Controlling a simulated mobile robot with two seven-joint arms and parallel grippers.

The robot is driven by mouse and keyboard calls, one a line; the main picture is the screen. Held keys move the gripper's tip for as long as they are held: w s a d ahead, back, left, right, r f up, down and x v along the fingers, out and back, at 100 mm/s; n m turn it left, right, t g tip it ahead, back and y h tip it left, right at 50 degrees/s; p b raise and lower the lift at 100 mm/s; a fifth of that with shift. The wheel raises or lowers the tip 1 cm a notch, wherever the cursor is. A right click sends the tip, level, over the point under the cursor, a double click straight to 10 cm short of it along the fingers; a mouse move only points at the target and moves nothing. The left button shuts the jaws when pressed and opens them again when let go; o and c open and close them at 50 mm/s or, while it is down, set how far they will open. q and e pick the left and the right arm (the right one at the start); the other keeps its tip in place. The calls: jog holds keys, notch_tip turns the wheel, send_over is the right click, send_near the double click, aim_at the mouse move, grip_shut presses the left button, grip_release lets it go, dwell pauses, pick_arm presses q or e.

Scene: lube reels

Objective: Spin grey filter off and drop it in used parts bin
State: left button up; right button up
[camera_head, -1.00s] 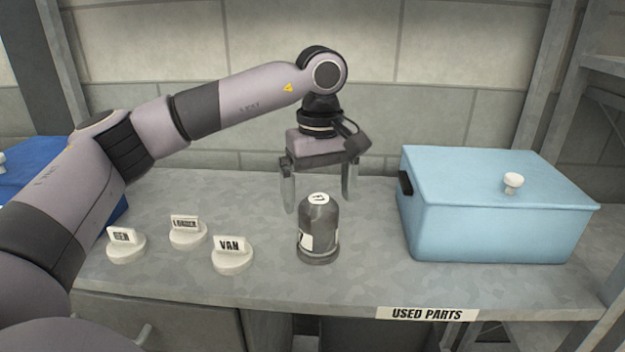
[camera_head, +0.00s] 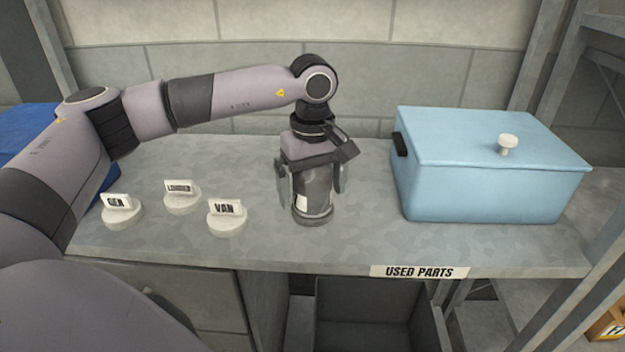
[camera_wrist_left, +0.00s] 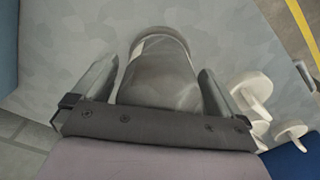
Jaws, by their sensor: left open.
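The grey filter (camera_head: 314,194) stands upright on the metal bench, with a pale label on its side. In the left wrist view the filter (camera_wrist_left: 160,75) lies between the two fingers, with a gap visible at least on its left side. My left gripper (camera_head: 312,196) points down over the filter, open, its fingers on either side of it. The gripper body hides the filter's top. The used parts bin (camera_head: 368,312) is a dark open box below the bench edge, under the USED PARTS label (camera_head: 419,272). My right gripper is not in view.
A blue lidded box (camera_head: 490,185) with a white knob stands on the bench to the right. White tag stands marked GEN (camera_head: 122,215), LOADER (camera_head: 182,200) and VAN (camera_head: 226,220) stand left of the filter. The bench front between filter and edge is clear.

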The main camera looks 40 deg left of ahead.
pick_arm(q)
jog(key=c, duration=1.3)
jog(key=n, duration=0.5)
jog(key=shift+n, duration=0.4)
jog(key=shift+n, duration=0.4)
jog(key=n, duration=0.3)
jog(key=shift+f+n, duration=0.1)
jog(key=shift+n, duration=0.3)
jog(key=n, duration=0.3)
jog(key=shift+p, duration=0.3)
jog(key=shift+f+n, duration=0.1)
jog(key=shift+n, duration=1)
